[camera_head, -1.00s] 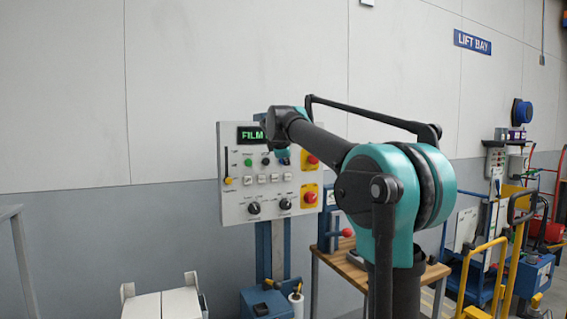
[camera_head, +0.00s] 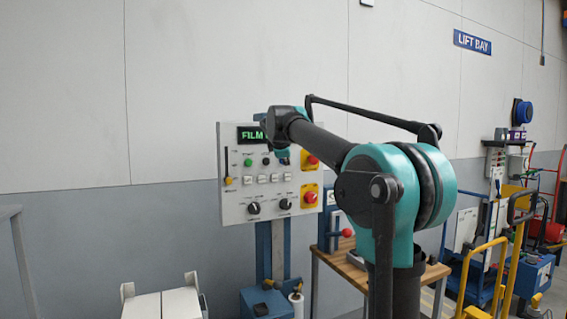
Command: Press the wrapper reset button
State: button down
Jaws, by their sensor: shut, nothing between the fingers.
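The wrapper control panel (camera_head: 240,196) is a light grey box on a blue post. It carries a green display reading "FILM", a green button (camera_head: 248,162), a dark button, a row of small white buttons (camera_head: 262,179), black knobs (camera_head: 254,208) and two red buttons on yellow plates (camera_head: 311,160) (camera_head: 310,197). The labels are too small to read, so I cannot tell which one is the reset button. My gripper (camera_head: 282,153) is in front of the panel's upper middle, shut and mostly hidden by my wrist. Contact with the panel cannot be made out.
A wooden-topped bench (camera_head: 352,274) with a red-handled tool (camera_head: 340,235) stands right of the panel. A white bin (camera_head: 165,303) is below left, and a grey rail (camera_head: 18,255) at the far left. Yellow-handled carts (camera_head: 490,285) stand at the right. The wall left of the panel is clear.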

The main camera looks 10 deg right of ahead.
jog(key=shift+w, duration=0.1)
jog(key=shift+w+a, duration=0.1)
jog(key=shift+w, duration=0.2)
jog(key=shift+w+a, duration=0.2)
jog(key=shift+w, duration=0.25)
dwell(0.9)
jog(key=shift+s, duration=0.1)
jog(key=shift+s+d, duration=0.3)
jog(key=shift+s, duration=0.45)
jog(key=s, duration=0.1)
jog(key=s+d, duration=0.1)
jog(key=s, duration=0.2)
jog(key=shift+s+d, duration=0.25)
jog(key=shift+s, duration=0.15)
dwell(0.6)
